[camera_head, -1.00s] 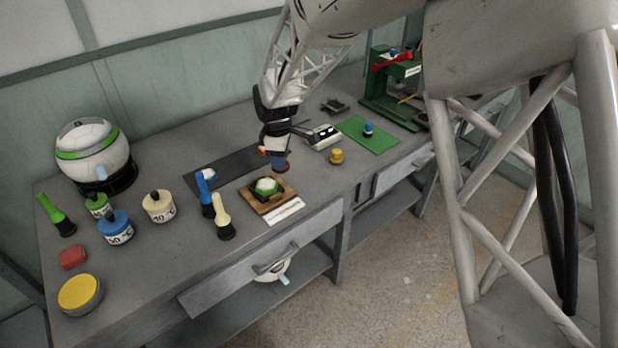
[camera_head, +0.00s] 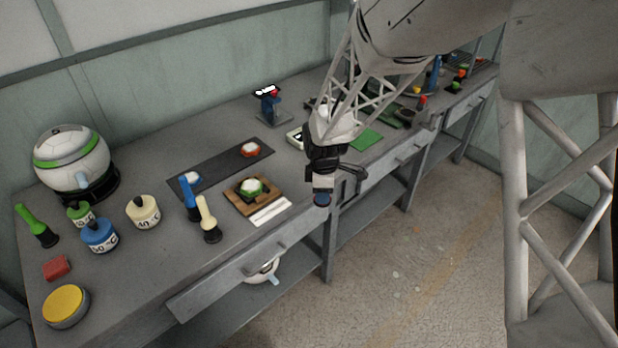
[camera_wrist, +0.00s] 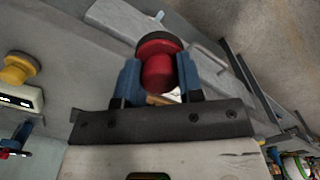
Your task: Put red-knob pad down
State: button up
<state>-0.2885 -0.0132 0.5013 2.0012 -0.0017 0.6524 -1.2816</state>
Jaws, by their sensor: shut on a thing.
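The red-knob pad shows in the wrist view as a red knob (camera_wrist: 158,72) with a dark round base (camera_wrist: 158,42). My gripper (camera_wrist: 158,82) is shut on the knob, with a blue finger on each side. In the head view my gripper (camera_head: 322,186) points down near the bench's front edge, right of the wooden board (camera_head: 236,196).
A green mat (camera_head: 366,139) lies behind my gripper. A yellow-knob pad (camera_wrist: 18,68) shows in the wrist view.

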jog(key=shift+w, duration=0.1)
jog(key=w+a, duration=0.1)
jog(key=w, duration=0.4)
jog(key=w+a+f, duration=0.1)
jog(key=w+a, duration=0.1)
jog(key=w, duration=0.3)
jog(key=w+a, duration=0.1)
jog(key=w, duration=0.4)
jog(key=shift+w+a+f, duration=0.1)
jog(key=shift+a+f, duration=0.1)
jog(key=shift+f, duration=0.05)
jog(key=shift+f, duration=1.75)
jog(key=shift+f, duration=0.1)
jog(key=o, duration=0.9)
notch_tip(320, 180, up, 12)
jog(key=shift+r, duration=0.2)
